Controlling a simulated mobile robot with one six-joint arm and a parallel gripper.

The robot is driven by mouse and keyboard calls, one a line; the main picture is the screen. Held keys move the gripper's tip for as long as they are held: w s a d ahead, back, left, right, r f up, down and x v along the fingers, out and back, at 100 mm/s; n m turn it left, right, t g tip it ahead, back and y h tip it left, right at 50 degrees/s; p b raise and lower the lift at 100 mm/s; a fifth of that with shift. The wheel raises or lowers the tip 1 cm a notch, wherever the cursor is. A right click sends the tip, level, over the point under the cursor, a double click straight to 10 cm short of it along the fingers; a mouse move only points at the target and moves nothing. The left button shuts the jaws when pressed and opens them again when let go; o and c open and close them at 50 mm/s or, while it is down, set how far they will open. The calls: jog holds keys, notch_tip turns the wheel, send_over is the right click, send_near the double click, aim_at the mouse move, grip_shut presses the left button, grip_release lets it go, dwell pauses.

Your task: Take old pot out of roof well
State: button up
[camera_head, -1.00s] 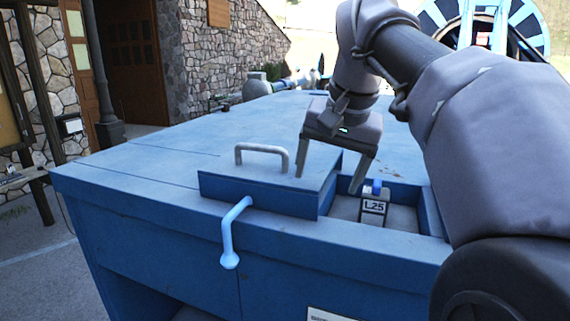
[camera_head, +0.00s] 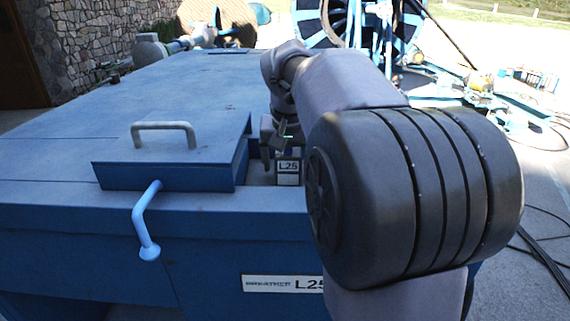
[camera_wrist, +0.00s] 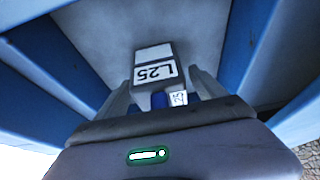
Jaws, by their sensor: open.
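The old pot (camera_head: 288,172) is a small grey block with a white L25 label, in the well in the blue roof. In the wrist view the pot (camera_wrist: 155,58) stands in the pale-floored well (camera_wrist: 205,42), with a blue part at its near end. My gripper (camera_wrist: 166,85) is open, its two fingers on either side of the pot's near end; I cannot tell whether they touch it. In the head view my gripper (camera_head: 276,158) is partly hidden by my own arm, as is much of the well.
A blue lid (camera_head: 170,160) with a grey handle (camera_head: 165,127) lies left of the well. A light-blue lever (camera_head: 147,222) hangs at the front edge. A large cable reel (camera_head: 345,22) stands behind. The roof's left side (camera_head: 70,140) is clear.

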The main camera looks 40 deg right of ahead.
jog(key=shift+x, duration=0.75)
jog(key=shift+a+r, duration=0.1)
jog(key=c, duration=1.7)
